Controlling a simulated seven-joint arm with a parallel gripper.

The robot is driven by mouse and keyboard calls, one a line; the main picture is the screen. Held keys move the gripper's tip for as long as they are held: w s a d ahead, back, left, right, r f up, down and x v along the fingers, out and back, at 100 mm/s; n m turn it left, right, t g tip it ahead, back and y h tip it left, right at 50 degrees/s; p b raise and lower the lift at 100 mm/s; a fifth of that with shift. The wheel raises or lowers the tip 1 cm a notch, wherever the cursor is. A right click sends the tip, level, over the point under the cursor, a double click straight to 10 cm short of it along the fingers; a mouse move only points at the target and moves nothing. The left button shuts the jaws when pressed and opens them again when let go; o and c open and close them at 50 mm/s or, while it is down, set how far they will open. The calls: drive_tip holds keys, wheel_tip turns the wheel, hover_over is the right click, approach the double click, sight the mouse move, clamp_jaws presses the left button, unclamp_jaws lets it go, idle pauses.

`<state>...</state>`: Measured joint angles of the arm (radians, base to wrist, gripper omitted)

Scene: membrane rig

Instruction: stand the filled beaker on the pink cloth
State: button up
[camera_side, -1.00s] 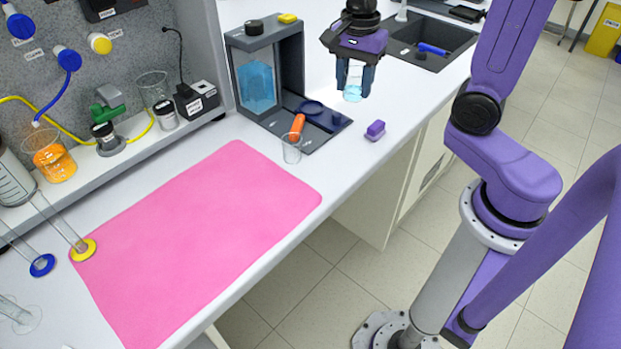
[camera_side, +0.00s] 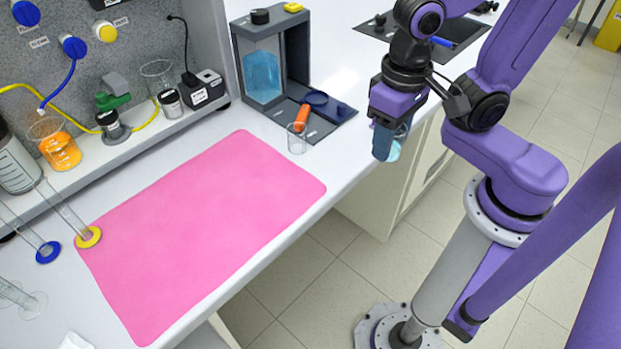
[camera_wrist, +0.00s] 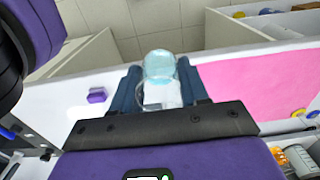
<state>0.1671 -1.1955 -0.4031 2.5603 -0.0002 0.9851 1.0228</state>
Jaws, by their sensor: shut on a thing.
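My gripper (camera_side: 389,136) is shut on a clear beaker (camera_side: 395,151) holding pale blue liquid. The beaker looks roughly upright, and my dark fingers partly hide it in the side view. In the wrist view the beaker (camera_wrist: 160,68) sits between the two fingers of my gripper (camera_wrist: 160,88). The pink cloth (camera_side: 205,225) lies flat and bare on the white bench, well to the left of my gripper in the side view. In the wrist view the cloth (camera_wrist: 260,85) is at the right, apart from the beaker.
A small empty glass (camera_side: 297,143) stands near the cloth's far right corner, beside a dark dispenser stand (camera_side: 286,60). Measuring cylinders with a yellow base (camera_side: 88,237) and a blue base (camera_side: 47,253) are at the left. A purple block (camera_wrist: 97,95) lies on the bench.

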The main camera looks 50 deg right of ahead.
drive_tip(key=w+a+f, duration=0.2)
drive_tip(key=w+f, duration=0.1)
drive_tip(key=w, duration=0.1)
drive_tip(key=w+a+f, duration=0.2)
drive_tip(key=w+f, duration=0.1)
drive_tip(key=w+a+f, duration=0.1)
drive_tip(key=w+f, duration=0.2)
drive_tip(key=w, duration=0.1)
drive_tip(key=shift+w+a, duration=0.3)
drive_tip(key=shift+a, duration=0.1)
drive_tip(key=shift+w+a+f, duration=0.1)
drive_tip(key=shift+w+f, duration=0.05)
drive_tip(key=shift+f, duration=0.8)
drive_tip(key=shift+w+f, duration=0.1)
drive_tip(key=shift+f, duration=0.85)
drive_tip(key=shift+f, duration=0.15)
drive_tip(key=o, duration=1.1)
drive_tip(key=shift+c, duration=0.2)
wheel_tip(320, 180, up, 12)
drive_tip(key=s+d+n, duration=0.5)
drive_tip(key=s+n, duration=0.1)
drive_tip(key=s, duration=0.2)
drive_tip(key=s+d+n, duration=0.6)
drive_tip(key=s, duration=0.2)
drive_tip(key=shift+s+r+n, duration=0.3)
drive_tip(key=shift+s+r, duration=0.05)
drive_tip(key=shift+r, duration=0.1)
